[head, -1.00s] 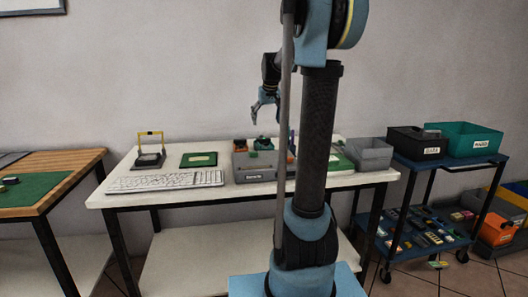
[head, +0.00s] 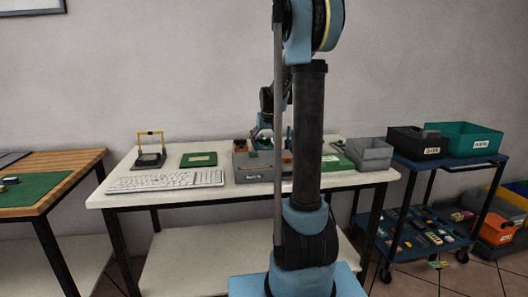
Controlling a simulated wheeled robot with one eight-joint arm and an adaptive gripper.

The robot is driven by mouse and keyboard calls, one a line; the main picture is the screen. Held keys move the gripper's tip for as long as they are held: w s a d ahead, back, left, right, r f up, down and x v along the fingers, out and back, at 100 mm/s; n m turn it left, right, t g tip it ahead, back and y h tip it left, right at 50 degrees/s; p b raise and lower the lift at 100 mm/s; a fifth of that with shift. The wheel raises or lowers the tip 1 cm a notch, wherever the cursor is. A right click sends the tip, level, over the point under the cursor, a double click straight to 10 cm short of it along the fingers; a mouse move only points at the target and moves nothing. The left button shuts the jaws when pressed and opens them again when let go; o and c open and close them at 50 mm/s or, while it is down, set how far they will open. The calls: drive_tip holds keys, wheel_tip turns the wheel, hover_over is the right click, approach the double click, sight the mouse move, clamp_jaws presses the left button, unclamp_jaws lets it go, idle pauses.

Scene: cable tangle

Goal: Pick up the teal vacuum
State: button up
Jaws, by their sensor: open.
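My gripper (head: 260,134) is open and points down over the grey labelled bin (head: 258,173) on the white table. A small teal-green thing (head: 252,154) shows at the front of this bin, just below my gripper. It is too small to tell whether it is the teal vacuum, or whether my fingers touch it. An orange and dark item (head: 240,145) stands in the bin's left part.
On the white table (head: 150,199) are a keyboard (head: 170,180), a yellow-framed stand (head: 150,150), a green board (head: 199,159) and an open grey bin (head: 370,154). A blue cart (head: 430,242) at right carries a black bin (head: 415,143) and a teal bin (head: 465,139).

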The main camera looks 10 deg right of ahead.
drive_tip(key=shift+x, duration=0.75)
drive_tip(key=c, duration=1.4)
drive_tip(key=shift+r, duration=0.15)
wheel_tip(320, 180, up, 10)
drive_tip(key=shift+f, duration=0.1)
